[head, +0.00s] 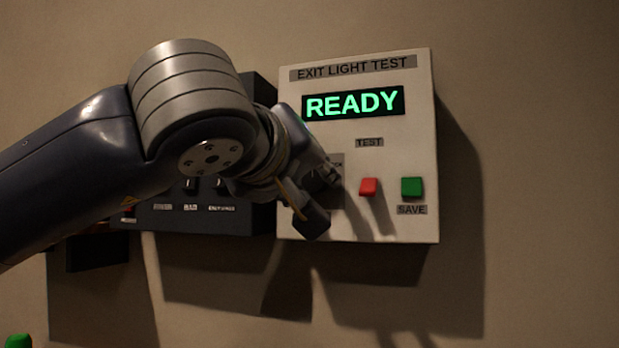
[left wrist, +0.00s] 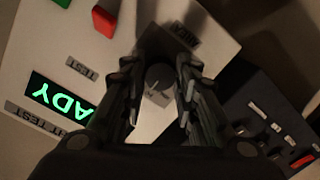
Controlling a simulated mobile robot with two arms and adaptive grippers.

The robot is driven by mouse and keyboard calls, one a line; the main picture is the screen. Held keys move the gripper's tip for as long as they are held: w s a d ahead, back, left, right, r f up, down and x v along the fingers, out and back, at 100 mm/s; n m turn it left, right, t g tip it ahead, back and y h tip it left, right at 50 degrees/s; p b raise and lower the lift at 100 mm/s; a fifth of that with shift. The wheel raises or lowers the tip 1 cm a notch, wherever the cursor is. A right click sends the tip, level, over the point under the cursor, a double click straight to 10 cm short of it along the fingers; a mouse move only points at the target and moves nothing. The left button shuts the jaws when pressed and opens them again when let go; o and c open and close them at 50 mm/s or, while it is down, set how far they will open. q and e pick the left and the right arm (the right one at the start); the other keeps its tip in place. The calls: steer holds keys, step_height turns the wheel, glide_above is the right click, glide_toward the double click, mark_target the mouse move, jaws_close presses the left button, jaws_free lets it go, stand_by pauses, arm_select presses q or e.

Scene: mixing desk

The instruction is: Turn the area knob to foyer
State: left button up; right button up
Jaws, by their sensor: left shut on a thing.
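The exit light test panel (head: 300,225) is on the wall. Its screen (head: 353,101) reads READY in green. My left gripper (head: 322,197) is at the panel's left part, in front of a grey plate. In the left wrist view a round dark knob (left wrist: 160,76) with a light pointer mark sits between the fingers of my left gripper (left wrist: 159,82), which is shut on it. In the head view the gripper hides the knob. The knob's position labels are hidden or too small to read. My right gripper is not in view.
A red button (head: 368,187) and a green button (head: 412,187), labelled SAVE, are right of the gripper. A dark panel with sliders (head: 205,217) is left of the test panel, partly behind my left arm. A green object (head: 18,341) shows at the bottom left corner.

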arm_select(q)
steer(key=shift+f, duration=0.1)
steer(key=o, duration=1.1)
steer(key=shift+c, duration=0.2)
steer(key=shift+s, duration=0.1)
steer(key=v, duration=1.2)
